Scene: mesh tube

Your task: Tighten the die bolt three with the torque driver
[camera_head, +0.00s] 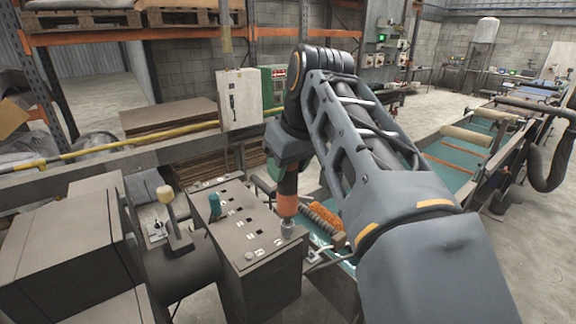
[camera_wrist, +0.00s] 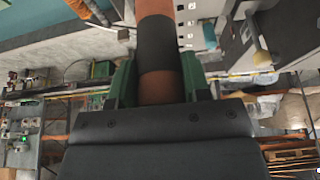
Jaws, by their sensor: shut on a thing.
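The torque driver (camera_head: 287,204), orange and black with a metal tip, stands roughly upright in the head view. Its tip is at the right front edge of the top of a dark metal die block (camera_head: 262,275). I cannot tell whether the tip is seated on a bolt. Several small bolts or labelled spots (camera_head: 236,209) show on the block's top; which is bolt three is not clear. My gripper (camera_wrist: 159,82) is shut on the driver, its green jaws on either side of the handle in the wrist view. The bolt under the tip is hidden.
A teal-handled piece (camera_head: 214,205) stands on the block, and a lever with a pale knob (camera_head: 167,196) is to its left. A yellow rail (camera_head: 120,147) runs behind. An orange brush-like roller (camera_head: 326,216) and a conveyor (camera_head: 440,163) lie right.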

